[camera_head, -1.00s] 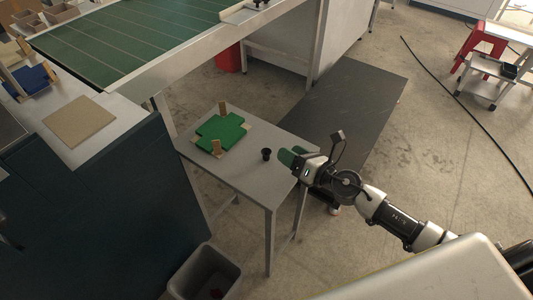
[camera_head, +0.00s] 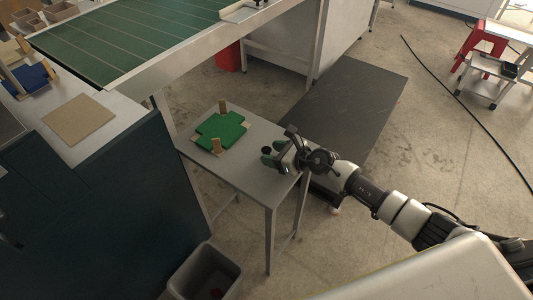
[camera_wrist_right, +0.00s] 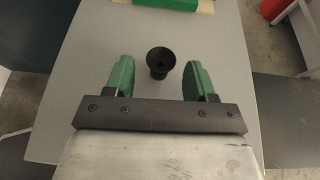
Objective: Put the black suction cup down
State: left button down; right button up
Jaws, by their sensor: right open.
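The black suction cup (camera_wrist_right: 160,62) stands upright on the small grey table (camera_wrist_right: 225,40) in the right wrist view. In the head view the suction cup (camera_head: 267,150) shows at the tips of my right gripper (camera_head: 272,154), partly covered by it. My right gripper (camera_wrist_right: 158,80) is open in the wrist view. Its two green fingers are on either side of the cup, with a gap to each, and the cup lies near the fingertips. My left gripper is not in view.
A green block with wooden posts (camera_head: 221,130) lies on the table left of the cup. A grey bin (camera_head: 205,272) stands on the floor by the table's front. A green conveyor (camera_head: 125,40) runs behind. A dark mat (camera_head: 345,105) lies to the right.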

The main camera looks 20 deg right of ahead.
jog(key=shift+x, duration=1)
jog(key=shift+c, duration=0.2)
jog(key=c, duration=0.9)
jog(key=shift+r, duration=0.15)
